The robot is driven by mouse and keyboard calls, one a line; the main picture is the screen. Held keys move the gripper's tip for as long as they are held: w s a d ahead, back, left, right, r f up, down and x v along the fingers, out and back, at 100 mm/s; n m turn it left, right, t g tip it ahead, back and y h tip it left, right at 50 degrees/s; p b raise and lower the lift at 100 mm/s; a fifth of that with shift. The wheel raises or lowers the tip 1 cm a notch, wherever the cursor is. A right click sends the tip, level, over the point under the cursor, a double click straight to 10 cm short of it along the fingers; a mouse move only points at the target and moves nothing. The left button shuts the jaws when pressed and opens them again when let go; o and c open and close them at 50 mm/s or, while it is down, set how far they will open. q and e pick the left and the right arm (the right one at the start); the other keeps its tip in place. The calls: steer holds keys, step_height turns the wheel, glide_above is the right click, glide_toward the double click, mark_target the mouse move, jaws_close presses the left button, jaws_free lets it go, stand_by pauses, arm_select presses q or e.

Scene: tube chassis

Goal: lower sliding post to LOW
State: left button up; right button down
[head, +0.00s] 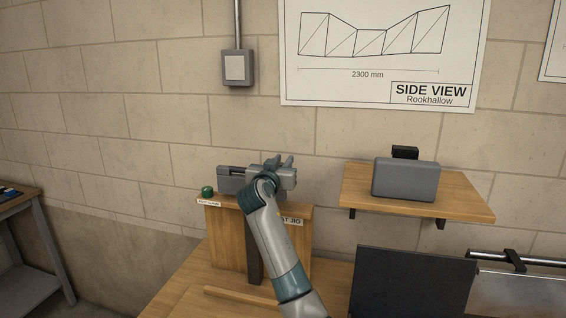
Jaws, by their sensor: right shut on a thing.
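A wooden post jig (228,236), its front label partly covered, stands on the bench below the wall. A dark upright bar (254,265) runs down its front. A grey crosspiece (232,180), which looks like the head of the sliding post, lies level above the jig's top. My right gripper (279,163) is at the right part of this crosspiece and is shut on it; my wrist hides much of the contact. A green knob (207,191) sits at the jig's upper left, above a small label too small to read. My left gripper is not in view.
A wooden wall shelf (459,204) at the right carries a grey box (406,179). A dark panel (412,285) stands below it, beside a metal rail (538,261). A wooden strip (238,297) lies on the bench before the jig. Another table (20,207) stands far left.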

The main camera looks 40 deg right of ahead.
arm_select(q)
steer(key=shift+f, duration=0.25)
arm_select(e)
steer(key=shift+f, duration=0.45)
steer(key=c, duration=1.5)
jaws_free()
steer(key=shift+s, duration=0.1)
steer(key=shift+r, duration=0.1)
steer(key=shift+a, duration=0.1)
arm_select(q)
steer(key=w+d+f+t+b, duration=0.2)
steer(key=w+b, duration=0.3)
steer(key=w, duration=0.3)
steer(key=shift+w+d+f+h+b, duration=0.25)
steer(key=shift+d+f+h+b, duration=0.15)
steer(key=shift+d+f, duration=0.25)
arm_select(e)
steer(key=shift+v, duration=8.65)
